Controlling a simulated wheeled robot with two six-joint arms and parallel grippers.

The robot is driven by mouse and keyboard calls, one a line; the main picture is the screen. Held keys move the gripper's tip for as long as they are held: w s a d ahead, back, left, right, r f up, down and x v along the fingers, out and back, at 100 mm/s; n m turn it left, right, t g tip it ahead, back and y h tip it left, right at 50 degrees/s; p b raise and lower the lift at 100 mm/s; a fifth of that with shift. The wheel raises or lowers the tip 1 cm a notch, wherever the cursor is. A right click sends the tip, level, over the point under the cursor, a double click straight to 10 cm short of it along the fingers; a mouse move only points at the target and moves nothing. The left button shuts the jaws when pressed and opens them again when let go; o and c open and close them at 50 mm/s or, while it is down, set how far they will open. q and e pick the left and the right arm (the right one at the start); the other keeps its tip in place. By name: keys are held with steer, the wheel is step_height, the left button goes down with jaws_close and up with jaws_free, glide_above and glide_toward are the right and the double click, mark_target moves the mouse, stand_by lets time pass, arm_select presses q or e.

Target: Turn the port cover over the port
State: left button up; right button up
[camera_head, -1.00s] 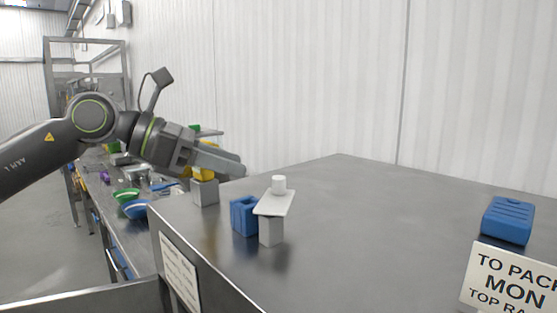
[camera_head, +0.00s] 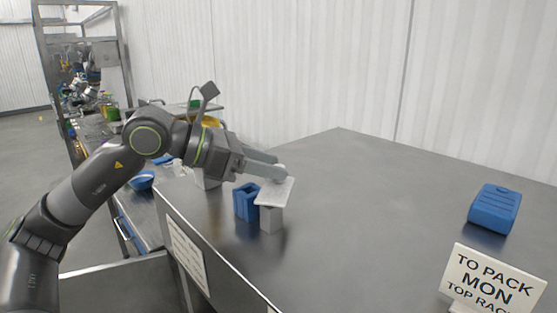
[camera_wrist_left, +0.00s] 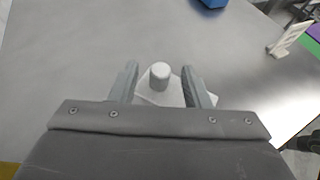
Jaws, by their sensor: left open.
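The port cover (camera_head: 272,191) is a flat pale plate with a white round knob on top; it lies on a grey block (camera_head: 271,219) near the table's left edge. A blue open-topped holder (camera_head: 246,203) stands just left of the block. My left gripper (camera_head: 279,168) is open at the knob. In the left wrist view the open fingers of the left gripper (camera_wrist_left: 160,84) stand on either side of the knob (camera_wrist_left: 159,75), with gaps on both sides, and the cover plate (camera_wrist_left: 172,95) shows between them. The port itself cannot be made out. My right gripper is out of view.
A blue box (camera_head: 494,208) lies on the right of the steel table (camera_head: 370,215). A "TO PACK MON" sign (camera_head: 490,282) stands at the front right. The table's middle is clear. A blue bowl (camera_head: 142,180) sits on the lower counter at left.

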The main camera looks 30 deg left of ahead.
arm_select(q)
steer(key=shift+p+x, duration=0.45)
steer(key=shift+x, duration=0.8)
jaws_close()
